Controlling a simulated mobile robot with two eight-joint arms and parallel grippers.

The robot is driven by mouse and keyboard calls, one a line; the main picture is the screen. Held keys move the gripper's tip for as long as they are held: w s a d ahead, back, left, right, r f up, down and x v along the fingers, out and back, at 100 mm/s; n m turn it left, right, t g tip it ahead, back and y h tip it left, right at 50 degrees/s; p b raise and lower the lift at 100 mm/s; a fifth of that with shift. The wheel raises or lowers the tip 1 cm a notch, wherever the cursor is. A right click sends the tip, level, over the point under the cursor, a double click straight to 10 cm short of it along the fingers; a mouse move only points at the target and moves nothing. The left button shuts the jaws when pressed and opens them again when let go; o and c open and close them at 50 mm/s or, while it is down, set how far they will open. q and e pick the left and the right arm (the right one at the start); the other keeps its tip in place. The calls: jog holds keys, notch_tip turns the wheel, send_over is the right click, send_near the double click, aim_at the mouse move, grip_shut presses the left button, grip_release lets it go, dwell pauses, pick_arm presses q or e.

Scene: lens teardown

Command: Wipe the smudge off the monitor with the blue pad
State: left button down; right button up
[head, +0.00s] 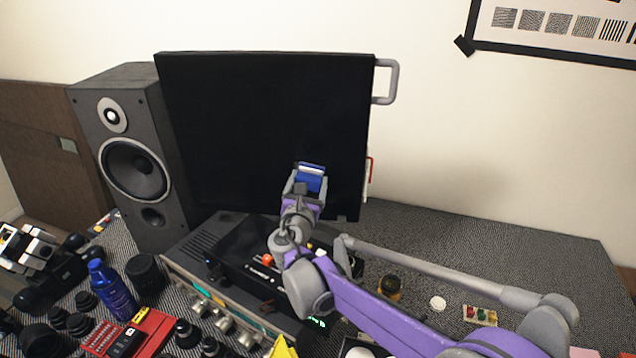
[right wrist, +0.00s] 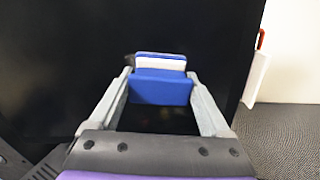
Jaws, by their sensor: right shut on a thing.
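The monitor (head: 265,120) is a large black screen standing behind the desk equipment, with a grey handle at its upper right edge. My right gripper (head: 308,180) is in front of the lower right part of the screen. It is shut on the blue pad (right wrist: 160,88), which has a white layer and shows between the two fingers in the right wrist view. The pad faces the screen; I cannot tell whether it touches it. No smudge can be made out on the dark screen. My left gripper is not in view.
A grey speaker (head: 130,150) stands left of the monitor. Below the screen are a black unit with knobs (head: 215,310), a blue bottle (head: 112,290), a red device (head: 125,335) and several lens parts. The desk at the right (head: 520,255) is mostly clear.

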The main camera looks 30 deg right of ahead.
jog(key=w+a, duration=0.3)
jog(key=shift+a, duration=0.3)
dwell(0.3)
jog(key=shift+s, duration=0.1)
jog(key=shift+v, duration=3)
jog(key=v, duration=0.3)
jog(key=shift+f, duration=0.1)
